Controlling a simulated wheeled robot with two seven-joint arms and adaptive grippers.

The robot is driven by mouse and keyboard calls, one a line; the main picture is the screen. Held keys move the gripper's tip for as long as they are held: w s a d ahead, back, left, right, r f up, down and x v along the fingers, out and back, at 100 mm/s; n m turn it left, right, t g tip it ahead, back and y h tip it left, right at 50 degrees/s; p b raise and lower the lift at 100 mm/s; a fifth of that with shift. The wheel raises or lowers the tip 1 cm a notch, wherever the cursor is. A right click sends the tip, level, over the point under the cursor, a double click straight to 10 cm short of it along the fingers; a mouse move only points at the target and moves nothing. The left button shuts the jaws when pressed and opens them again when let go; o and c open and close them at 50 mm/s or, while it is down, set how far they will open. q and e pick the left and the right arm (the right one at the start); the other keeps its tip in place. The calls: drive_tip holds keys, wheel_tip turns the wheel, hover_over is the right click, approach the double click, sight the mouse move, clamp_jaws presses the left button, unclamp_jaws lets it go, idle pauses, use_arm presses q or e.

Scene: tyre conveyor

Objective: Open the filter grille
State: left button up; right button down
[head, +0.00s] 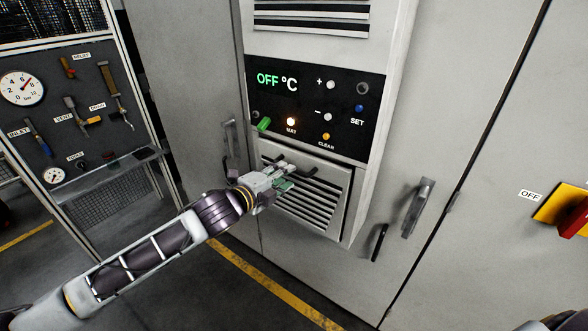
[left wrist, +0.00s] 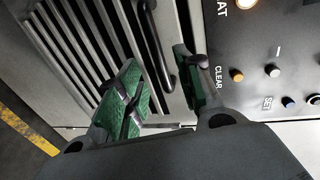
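The filter grille (head: 324,208) is a pale slatted panel at the bottom of the cabinet's control unit, and it looks shut. It also shows in the left wrist view (left wrist: 75,60). A dark bar handle (left wrist: 152,45) stands on the grille near its upper edge. My left gripper (head: 284,176) is in front of the upper left part of the grille. In the left wrist view its green-padded fingers (left wrist: 165,88) are apart, with the handle's bar showing between and beyond them. I cannot tell whether they touch it. My right gripper is out of view.
The control panel (head: 310,105) with buttons and a green knob (head: 264,125) sits just above the grille. Cabinet door handles (head: 417,208) stick out to its right. A tool board (head: 75,100) stands at the left. A red switch (head: 572,220) is at the far right.

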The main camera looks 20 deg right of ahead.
use_arm(q)
drive_tip(key=shift+p+x, duration=0.6)
drive_tip(key=shift+x, duration=2.25)
drive_tip(key=shift+c, duration=0.2)
clamp_jaws()
